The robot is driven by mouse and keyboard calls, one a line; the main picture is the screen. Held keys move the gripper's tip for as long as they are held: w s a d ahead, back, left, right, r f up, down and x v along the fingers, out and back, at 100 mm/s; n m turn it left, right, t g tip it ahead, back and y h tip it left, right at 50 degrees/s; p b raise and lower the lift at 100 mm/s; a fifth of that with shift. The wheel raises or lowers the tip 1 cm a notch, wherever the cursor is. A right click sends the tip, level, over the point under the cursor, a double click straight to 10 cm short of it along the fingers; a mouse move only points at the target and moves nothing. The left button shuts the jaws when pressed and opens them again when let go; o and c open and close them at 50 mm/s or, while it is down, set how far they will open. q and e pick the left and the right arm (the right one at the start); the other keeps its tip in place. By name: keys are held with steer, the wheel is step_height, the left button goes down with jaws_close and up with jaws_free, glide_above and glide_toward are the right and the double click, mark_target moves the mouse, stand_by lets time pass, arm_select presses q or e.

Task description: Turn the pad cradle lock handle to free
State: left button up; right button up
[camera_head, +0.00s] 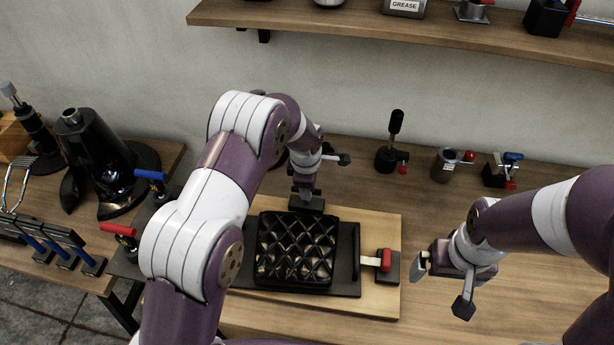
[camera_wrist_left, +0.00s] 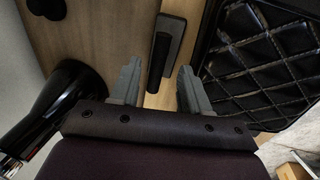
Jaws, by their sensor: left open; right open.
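The black quilted pad (camera_head: 296,248) lies in a dark cradle (camera_head: 346,272) on a light wooden board. My left gripper (camera_head: 306,202) points down at the pad's far edge; its fingertips are hidden in the head view. In the left wrist view, my left gripper (camera_wrist_left: 159,68) is open, with a black lever handle (camera_wrist_left: 157,62) on a dark plate showing between its fingers. I cannot tell if they touch. A red-tipped lever (camera_head: 385,260) sits on a dark block right of the cradle. My right gripper (camera_head: 421,265) is open and empty, right of that lever. Which lever is the lock handle is unclear.
Small clamps and fixtures (camera_head: 445,165) stand along the bench's back. A shelf (camera_head: 400,30) runs above. Black equipment (camera_head: 100,160) and red- and blue-handled clamps (camera_head: 120,230) stand at left. The bench is clear near the front right.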

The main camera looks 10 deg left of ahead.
arm_select(q)
step_height(320, 180, up, 8)
steer(key=s+b, duration=0.1)
steer(key=shift+s+r+b, duration=0.15)
steer(key=shift+s+b, duration=0.15)
steer(key=shift+s, duration=0.1)
steer(key=s+a+r+m, duration=0.1)
steer(key=s+a+m, duration=0.2)
steer(key=s+m, duration=0.6)
steer(key=s+a+r+m, duration=0.1)
steer(key=s+a+m, duration=0.3)
steer(key=s+m, duration=0.5)
steer(key=shift+s+g, duration=0.4)
steer(key=shift+s, duration=2.75)
